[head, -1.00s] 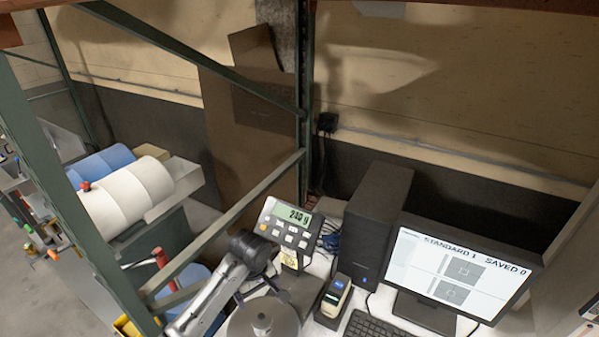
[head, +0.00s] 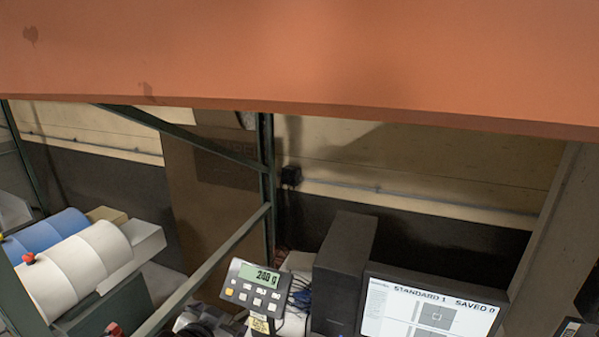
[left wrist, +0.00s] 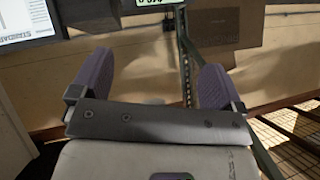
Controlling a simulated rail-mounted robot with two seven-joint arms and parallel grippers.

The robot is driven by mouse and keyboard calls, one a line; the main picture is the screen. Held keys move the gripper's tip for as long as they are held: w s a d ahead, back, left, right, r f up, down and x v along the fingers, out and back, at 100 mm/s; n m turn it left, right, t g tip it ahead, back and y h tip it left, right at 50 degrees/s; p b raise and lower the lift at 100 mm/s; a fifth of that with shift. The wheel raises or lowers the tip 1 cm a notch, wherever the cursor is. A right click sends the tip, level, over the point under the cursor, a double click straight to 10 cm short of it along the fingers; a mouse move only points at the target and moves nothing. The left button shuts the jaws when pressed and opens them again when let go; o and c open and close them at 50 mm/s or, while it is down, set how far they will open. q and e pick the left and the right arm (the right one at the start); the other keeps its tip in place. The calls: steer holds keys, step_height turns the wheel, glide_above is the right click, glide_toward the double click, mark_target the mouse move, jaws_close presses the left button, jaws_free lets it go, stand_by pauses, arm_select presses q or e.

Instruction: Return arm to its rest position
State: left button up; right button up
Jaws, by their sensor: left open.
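My left gripper (left wrist: 155,80) shows in the left wrist view with its two purple-padded fingers spread apart. It is open, with nothing between the fingers. In the head view only a small grey and dark part of my left arm (head: 197,320) shows at the bottom edge, just left of the scale display (head: 257,285). The fingers are not visible there. My right gripper is in neither view.
A wide orange beam (head: 300,60) crosses the top of the head view. A computer tower (head: 343,265) and a monitor (head: 425,305) stand right of the scale display. White (head: 75,270) and blue (head: 45,230) cylinders lie at the left, behind green rack posts.

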arm_select(q)
steer(key=s+a+f+n+g+p, duration=0.1)
steer(key=s+a+f+g, duration=0.1)
steer(key=s+f, duration=0.6)
steer(key=s+a+f+n+g+p, duration=0.1)
steer(key=s+f, duration=0.7)
steer(key=s, duration=0.8)
steer(key=s+a+f+n+g+p, duration=0.1)
steer(key=s+a+f+g, duration=0.2)
steer(key=s+f, duration=0.5)
steer(key=s+g, duration=0.1)
steer(key=s, duration=0.3)
steer(key=shift+s+f+g+y, duration=0.15)
steer(key=shift+g+y, duration=0.15)
steer(key=shift+y, duration=0.1)
